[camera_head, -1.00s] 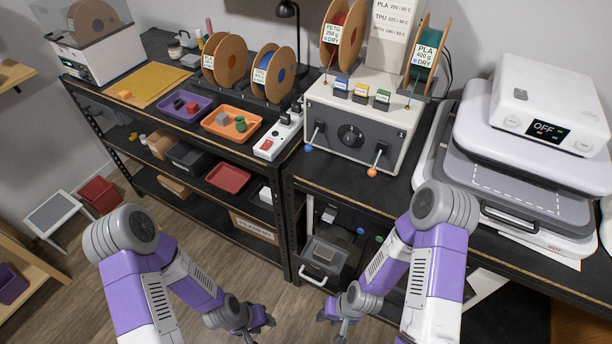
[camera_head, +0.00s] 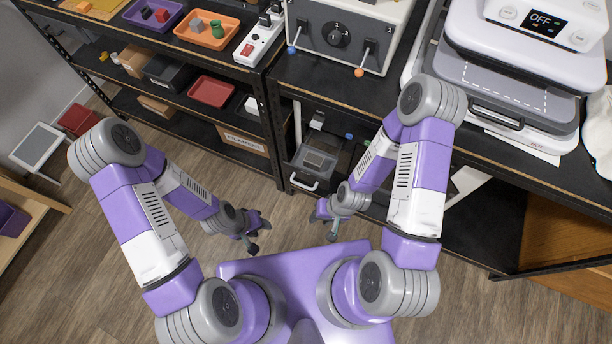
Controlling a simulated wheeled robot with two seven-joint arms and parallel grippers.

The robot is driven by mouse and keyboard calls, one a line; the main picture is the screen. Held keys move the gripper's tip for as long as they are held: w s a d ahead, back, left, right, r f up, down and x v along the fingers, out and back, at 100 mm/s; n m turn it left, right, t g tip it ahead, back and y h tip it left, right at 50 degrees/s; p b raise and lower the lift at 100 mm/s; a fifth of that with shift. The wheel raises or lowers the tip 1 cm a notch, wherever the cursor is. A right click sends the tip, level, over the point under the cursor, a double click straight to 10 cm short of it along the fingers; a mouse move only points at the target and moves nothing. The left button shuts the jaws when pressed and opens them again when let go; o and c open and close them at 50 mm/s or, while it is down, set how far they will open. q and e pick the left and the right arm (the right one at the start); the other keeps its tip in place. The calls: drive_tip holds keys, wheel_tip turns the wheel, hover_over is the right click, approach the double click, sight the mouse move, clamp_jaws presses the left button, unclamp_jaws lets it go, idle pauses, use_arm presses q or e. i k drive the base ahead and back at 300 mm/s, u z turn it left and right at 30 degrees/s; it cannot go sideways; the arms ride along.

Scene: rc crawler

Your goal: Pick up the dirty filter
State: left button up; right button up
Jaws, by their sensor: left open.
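A grey, flat panel in a pale frame (camera_head: 315,161) sits low under the bench, in an open-fronted unit with a white handle. It may be the dirty filter, but I cannot tell for certain. My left gripper (camera_head: 262,234) is open and empty above the wood floor, left of and below that unit. My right gripper (camera_head: 322,226) looks open and empty, just below the unit in the picture and apart from it.
The black bench (camera_head: 335,92) carries a grey control box (camera_head: 350,38) and a white press (camera_head: 500,85). Left shelves hold a red tray (camera_head: 211,90) and boxes. A white-framed grey panel (camera_head: 40,146) and red bin (camera_head: 78,120) stand at far left. The middle floor is clear.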

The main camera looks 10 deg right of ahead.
sight(311, 161)
drive_tip(key=u, duration=0.85)
drive_tip(key=k, duration=0.8)
drive_tip(key=z, duration=1.35)
drive_tip(key=i, duration=0.45)
drive_tip(key=u, duration=0.05)
